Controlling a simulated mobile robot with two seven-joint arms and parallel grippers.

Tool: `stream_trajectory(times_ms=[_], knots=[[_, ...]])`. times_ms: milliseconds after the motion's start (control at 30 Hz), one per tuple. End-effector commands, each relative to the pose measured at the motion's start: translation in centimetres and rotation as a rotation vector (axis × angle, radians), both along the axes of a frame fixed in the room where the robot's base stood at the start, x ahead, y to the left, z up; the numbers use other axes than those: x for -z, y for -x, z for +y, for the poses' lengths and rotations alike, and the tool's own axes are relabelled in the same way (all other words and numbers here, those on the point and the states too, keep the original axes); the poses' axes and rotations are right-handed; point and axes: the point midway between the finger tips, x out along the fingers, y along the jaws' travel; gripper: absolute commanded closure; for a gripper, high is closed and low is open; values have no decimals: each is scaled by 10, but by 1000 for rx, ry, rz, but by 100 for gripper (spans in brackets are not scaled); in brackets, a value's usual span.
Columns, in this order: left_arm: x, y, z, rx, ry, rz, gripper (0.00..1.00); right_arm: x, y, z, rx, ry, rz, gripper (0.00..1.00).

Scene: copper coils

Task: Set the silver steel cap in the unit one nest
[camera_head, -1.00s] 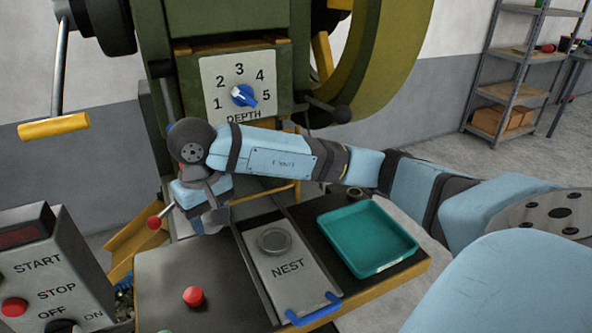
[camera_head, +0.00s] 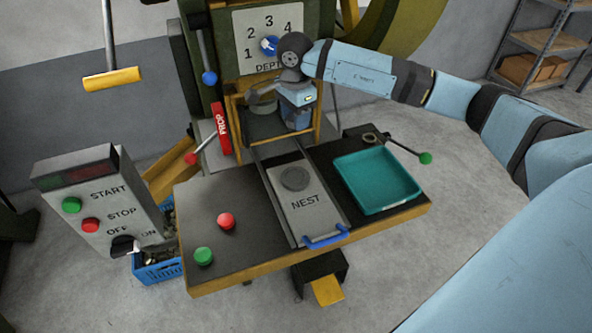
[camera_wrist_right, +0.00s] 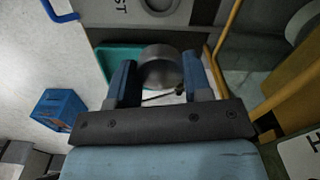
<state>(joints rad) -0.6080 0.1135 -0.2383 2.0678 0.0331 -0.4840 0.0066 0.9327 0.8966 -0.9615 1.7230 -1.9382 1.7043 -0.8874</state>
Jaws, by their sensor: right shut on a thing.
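My right gripper (camera_head: 298,122) hangs in front of the press opening, behind the nest plate. In the right wrist view its two blue fingers (camera_wrist_right: 165,85) are shut on the silver steel cap (camera_wrist_right: 160,66), a round grey metal piece. In the head view I cannot make the cap out clearly at the fingers. The nest (camera_head: 295,178) is a round grey seat in the sliding plate marked NEST, in front of and below the gripper. Its rim shows at the top of the right wrist view (camera_wrist_right: 160,5). My left gripper is not in view.
A teal tray (camera_head: 345,162) lies right of the nest plate. A blue handle (camera_head: 326,238) is at the plate's front. Yellow guard bars (camera_head: 238,130) frame the press opening close to the gripper. Red (camera_head: 226,220) and green (camera_head: 204,256) buttons stand on the table's left.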

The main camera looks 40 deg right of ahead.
Motion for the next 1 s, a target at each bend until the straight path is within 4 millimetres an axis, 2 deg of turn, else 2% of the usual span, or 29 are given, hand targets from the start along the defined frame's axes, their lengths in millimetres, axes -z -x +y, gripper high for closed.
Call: stream_trajectory(times_ms=[300,500,767,1000], knots=[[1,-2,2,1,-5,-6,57,85,1,1,0,-1,5,77],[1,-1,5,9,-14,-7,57,130,1,1,0,0,3,77],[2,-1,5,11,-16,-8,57,152,0,0,-1,0,1,77],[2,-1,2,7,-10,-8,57,185,1,1,-1,-1,2,77]])
